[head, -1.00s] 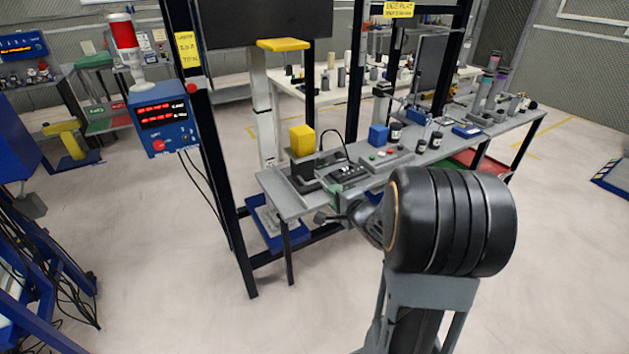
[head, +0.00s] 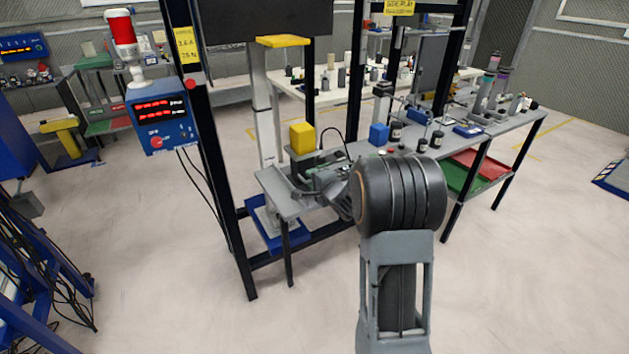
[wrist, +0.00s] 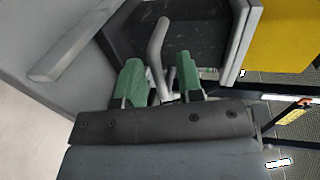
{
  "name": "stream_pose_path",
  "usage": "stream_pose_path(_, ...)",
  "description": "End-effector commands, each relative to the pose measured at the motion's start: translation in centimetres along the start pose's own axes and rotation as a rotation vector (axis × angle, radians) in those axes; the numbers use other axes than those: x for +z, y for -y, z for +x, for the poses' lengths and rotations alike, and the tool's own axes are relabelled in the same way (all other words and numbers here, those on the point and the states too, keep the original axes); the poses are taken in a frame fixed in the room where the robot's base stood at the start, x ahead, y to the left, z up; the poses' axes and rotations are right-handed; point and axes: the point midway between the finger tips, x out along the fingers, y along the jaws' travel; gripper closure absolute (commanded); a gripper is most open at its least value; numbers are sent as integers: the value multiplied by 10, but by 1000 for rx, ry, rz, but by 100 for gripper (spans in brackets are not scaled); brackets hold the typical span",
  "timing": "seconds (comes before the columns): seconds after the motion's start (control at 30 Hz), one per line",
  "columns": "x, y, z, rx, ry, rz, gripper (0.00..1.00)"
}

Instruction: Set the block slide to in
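The block slide (head: 303,163) is a dark unit on the near left end of the bench, with a yellow block (head: 302,138) standing on it. The yellow block also shows at the right of the wrist view (wrist: 280,40). A bent grey handle (wrist: 157,45) comes from the dark part in the wrist view. My gripper (wrist: 159,83) has green fingertips on either side of the handle. Small gaps show between fingers and handle, so it looks open around it. In the head view my arm partly hides the gripper and the slide's front.
The grey bench (head: 280,202) runs away to the right with a blue block (head: 379,134), dark jars and other fixtures. A dark frame post (head: 222,190) stands at its left, with a blue display box (head: 163,122) beside it. The floor in front is clear.

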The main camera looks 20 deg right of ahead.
Motion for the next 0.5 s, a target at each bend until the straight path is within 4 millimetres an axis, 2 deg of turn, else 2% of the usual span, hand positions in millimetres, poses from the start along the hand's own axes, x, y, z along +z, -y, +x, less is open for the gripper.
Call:
stream_pose_path(0.17, 0, 0, 0, 0, 0, 0, 66)
stream_pose_path(0.5, 0, 0, 0, 0, 0, 0, 98)
